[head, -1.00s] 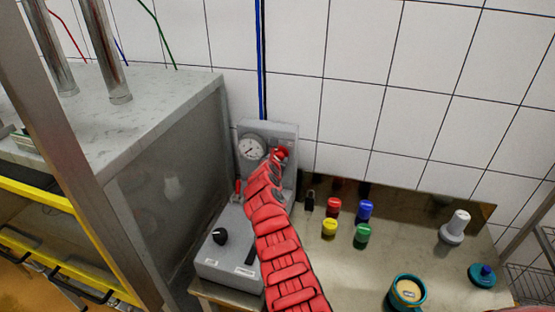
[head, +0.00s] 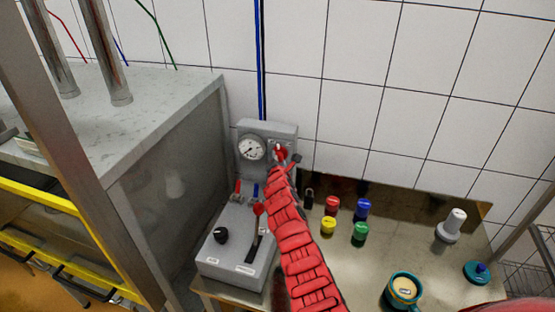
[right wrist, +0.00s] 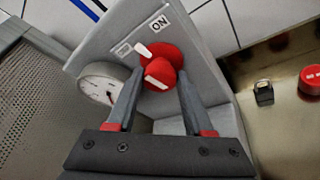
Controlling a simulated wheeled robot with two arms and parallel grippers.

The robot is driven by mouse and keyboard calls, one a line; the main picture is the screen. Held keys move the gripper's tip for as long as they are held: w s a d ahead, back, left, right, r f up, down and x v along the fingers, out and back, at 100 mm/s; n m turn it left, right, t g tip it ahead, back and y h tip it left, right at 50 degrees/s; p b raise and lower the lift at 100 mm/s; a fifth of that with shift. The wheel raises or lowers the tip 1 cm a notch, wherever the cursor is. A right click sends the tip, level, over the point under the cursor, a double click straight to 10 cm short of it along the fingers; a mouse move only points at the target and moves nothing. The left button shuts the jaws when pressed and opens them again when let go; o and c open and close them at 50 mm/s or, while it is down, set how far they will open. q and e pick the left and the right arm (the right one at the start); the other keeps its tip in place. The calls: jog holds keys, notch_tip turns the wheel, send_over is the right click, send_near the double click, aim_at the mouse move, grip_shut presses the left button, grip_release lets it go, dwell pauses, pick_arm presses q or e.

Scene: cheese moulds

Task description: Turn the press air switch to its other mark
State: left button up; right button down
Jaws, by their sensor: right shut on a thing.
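The press air switch is a red round knob (head: 280,153) on the front of a grey wall box (head: 284,129), right of a dial gauge (head: 252,148). In the right wrist view the knob (right wrist: 162,70) has a white mark on its upper left edge. An "ON" label (right wrist: 159,22) sits above it and a second label (right wrist: 122,49), too small to read, sits to its left. My right gripper (right wrist: 160,76) is shut on the knob, one finger on each side; in the head view the gripper (head: 287,164) partly covers the knob's lower edge. My left gripper is not in view.
Below stands a grey control box (head: 235,240) with a black knob and red-tipped lever. Red (head: 332,204), blue, yellow and green capped jars stand right on the steel table. A teal cup (head: 404,290) is at the front. A metal cabinet (head: 165,175) closes the left.

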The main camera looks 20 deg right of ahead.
jog(key=shift+d+f+m+t+b, duration=0.1)
jog(key=shift+m+t+b, duration=0.65)
jog(key=shift+m+b, duration=1.6)
jog(key=shift+a+f+m+t+b, duration=0.15)
jog(key=shift+m+t+b, duration=0.65)
jog(key=shift+b, duration=2.95)
jog(key=shift+d+f+m+t+b, duration=0.15)
jog(key=shift+m+t+b, duration=0.5)
jog(key=shift+m+b, duration=1.7)
jog(key=shift+n+b, duration=0.7)
jog(key=shift+c, duration=1.5)
grip_release()
jog(key=shift+s, duration=0.15)
jog(key=b+v, duration=0.3)
jog(key=v, duration=1.4)
jog(key=shift+s, duration=0.15)
